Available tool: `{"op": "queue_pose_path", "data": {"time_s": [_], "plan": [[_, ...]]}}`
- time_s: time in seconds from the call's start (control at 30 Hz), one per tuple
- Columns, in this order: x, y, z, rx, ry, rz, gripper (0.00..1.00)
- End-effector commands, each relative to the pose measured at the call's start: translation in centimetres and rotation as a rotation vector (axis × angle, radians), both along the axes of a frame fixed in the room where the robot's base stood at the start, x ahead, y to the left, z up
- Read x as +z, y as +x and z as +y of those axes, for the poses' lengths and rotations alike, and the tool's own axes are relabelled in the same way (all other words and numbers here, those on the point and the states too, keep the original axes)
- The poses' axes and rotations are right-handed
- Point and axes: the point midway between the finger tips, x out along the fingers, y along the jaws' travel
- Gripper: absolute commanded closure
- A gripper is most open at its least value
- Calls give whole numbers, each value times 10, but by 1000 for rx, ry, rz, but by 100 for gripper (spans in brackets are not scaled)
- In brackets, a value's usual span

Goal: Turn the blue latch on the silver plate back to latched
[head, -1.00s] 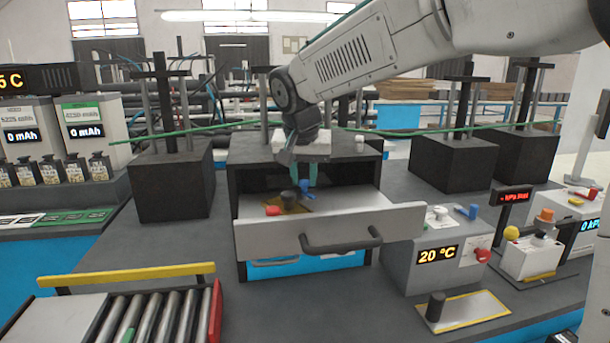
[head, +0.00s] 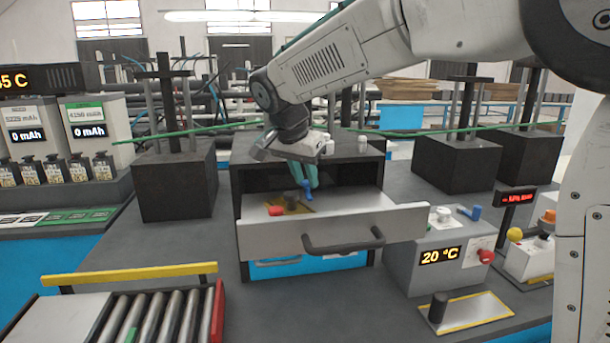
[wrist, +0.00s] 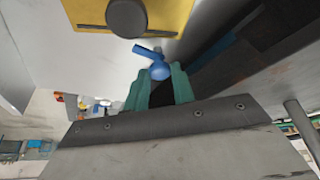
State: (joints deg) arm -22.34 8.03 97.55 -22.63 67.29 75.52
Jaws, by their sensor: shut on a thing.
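The blue latch (head: 306,188) sits inside the open drawer, behind its silver front. In the wrist view the blue latch (wrist: 157,67) shows a round hub with a short lever pointing up and left. The pale silver surface (wrist: 105,60) lies around the latch. I cannot tell where the plate ends and the drawer begins.
A dark knob (wrist: 126,17) on a yellow plate (wrist: 88,12) is close to the latch. A red knob (head: 276,211) is at its left. The drawer front (head: 270,240) with its dark handle stands before it, and the black cabinet (head: 245,160) rises behind.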

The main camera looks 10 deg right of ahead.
Motion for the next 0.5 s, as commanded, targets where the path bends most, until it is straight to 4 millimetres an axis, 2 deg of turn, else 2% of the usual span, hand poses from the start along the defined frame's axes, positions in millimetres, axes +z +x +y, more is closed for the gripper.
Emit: {"op": "queue_pose_path", "data": {"time_s": [0.3, 0.33, 0.4, 0.5], "plan": [[0, 0, 0, -1, 1, -1, 98], [0, 0, 0, -1, 1, -1, 69], [0, 0, 0, -1, 1, -1, 53], [0, 0, 0, 0, 1, -1, 53]]}}
